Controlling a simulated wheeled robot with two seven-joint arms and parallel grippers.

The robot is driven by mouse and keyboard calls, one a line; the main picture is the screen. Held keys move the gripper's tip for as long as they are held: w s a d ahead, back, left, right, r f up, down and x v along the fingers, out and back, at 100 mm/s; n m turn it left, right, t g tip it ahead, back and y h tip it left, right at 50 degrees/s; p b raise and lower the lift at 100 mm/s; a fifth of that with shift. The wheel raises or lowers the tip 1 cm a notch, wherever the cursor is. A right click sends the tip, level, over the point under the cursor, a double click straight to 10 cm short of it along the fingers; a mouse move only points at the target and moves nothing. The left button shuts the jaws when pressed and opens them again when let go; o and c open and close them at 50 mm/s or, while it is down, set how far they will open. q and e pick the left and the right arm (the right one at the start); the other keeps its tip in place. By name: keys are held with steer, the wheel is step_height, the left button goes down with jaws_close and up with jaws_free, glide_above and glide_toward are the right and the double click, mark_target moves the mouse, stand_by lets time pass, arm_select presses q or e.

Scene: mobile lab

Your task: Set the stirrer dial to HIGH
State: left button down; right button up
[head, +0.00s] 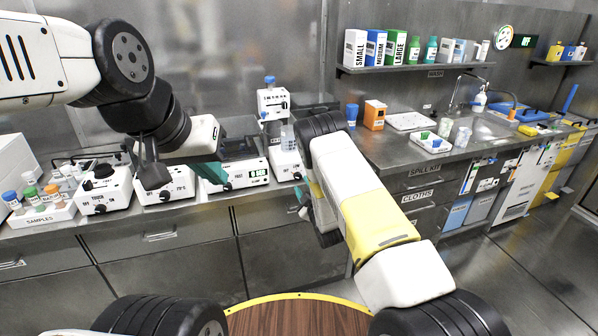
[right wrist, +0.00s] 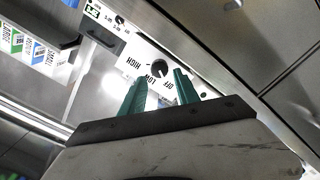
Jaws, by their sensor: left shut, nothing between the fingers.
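The stirrer is a white box (head: 285,166) with a beaker (head: 288,137) on top, partly behind my right arm in the head view. In the right wrist view its white front (right wrist: 146,56) shows upside down, marked OFF, LOW and HIGH. The black dial (right wrist: 159,68) is there, just beyond and between the fingertips of my right gripper (right wrist: 158,86). That gripper's teal fingers are apart and empty. The dial's pointer is too small to read. My left gripper (head: 212,176) is shut and empty, in front of a white device with a green display (head: 236,175).
White devices with knobs (head: 104,190) and a samples tray (head: 42,214) stand along the left counter. A small white dispenser-like unit (head: 272,104) is behind the stirrer. The right counter holds an orange box (head: 375,114) and a sink. Drawers lie below the counter.

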mark_target(298, 178)
steer(key=x, duration=0.5)
steer(key=shift+w+a, duration=0.1)
steer(key=shift+w, duration=0.05)
jaws_close()
